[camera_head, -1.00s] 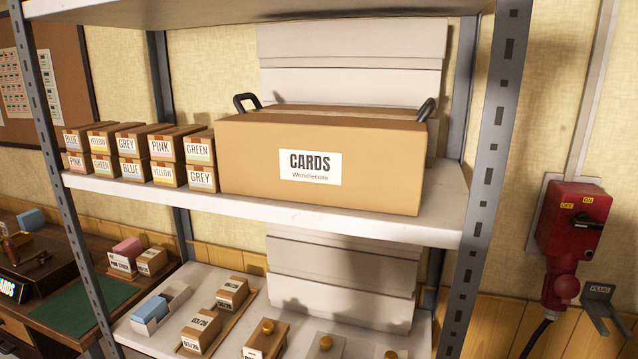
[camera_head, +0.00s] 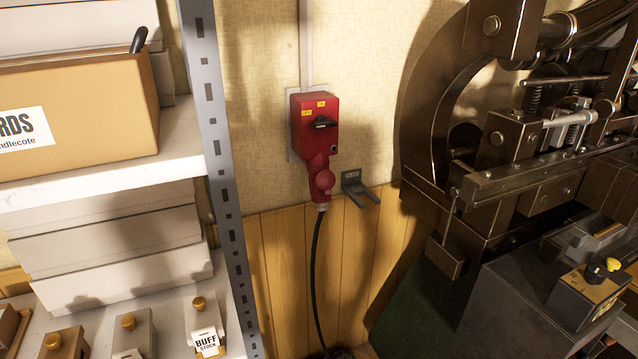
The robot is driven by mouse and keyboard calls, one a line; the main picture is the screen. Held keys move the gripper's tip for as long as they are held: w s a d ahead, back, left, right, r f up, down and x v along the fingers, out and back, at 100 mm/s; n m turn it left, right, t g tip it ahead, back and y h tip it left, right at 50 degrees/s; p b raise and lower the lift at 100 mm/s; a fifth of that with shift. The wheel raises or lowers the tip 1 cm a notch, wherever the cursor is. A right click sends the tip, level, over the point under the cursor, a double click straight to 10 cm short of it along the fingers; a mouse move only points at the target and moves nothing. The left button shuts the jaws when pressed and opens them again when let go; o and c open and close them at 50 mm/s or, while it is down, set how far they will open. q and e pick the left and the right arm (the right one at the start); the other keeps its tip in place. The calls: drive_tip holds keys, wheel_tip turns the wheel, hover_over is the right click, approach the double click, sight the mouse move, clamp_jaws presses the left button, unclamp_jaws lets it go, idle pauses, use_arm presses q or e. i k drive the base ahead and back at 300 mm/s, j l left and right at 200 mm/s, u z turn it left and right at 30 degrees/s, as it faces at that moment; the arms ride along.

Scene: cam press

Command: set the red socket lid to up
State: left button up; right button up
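The red socket (camera_head: 313,125) is a red box on a pale wall plate, near the middle of the head view. It has a black rotary switch (camera_head: 322,122) and small yellow labels on its front. Below it a red plug part with a round red piece (camera_head: 325,181), possibly the lid, sits at the socket's lower end. I cannot tell the lid's position for certain. A black cable (camera_head: 315,260) hangs from the plug to the floor. Neither of my grippers is in view.
A grey plug bracket (camera_head: 358,187) is on the wall right of the socket. A shelf post (camera_head: 213,130) and a cards box (camera_head: 90,110) stand to the left. A large dark press (camera_head: 500,170) fills the right. Wall between post and press is open.

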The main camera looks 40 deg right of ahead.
sight(325, 179)
drive_tip(key=z, duration=1.15)
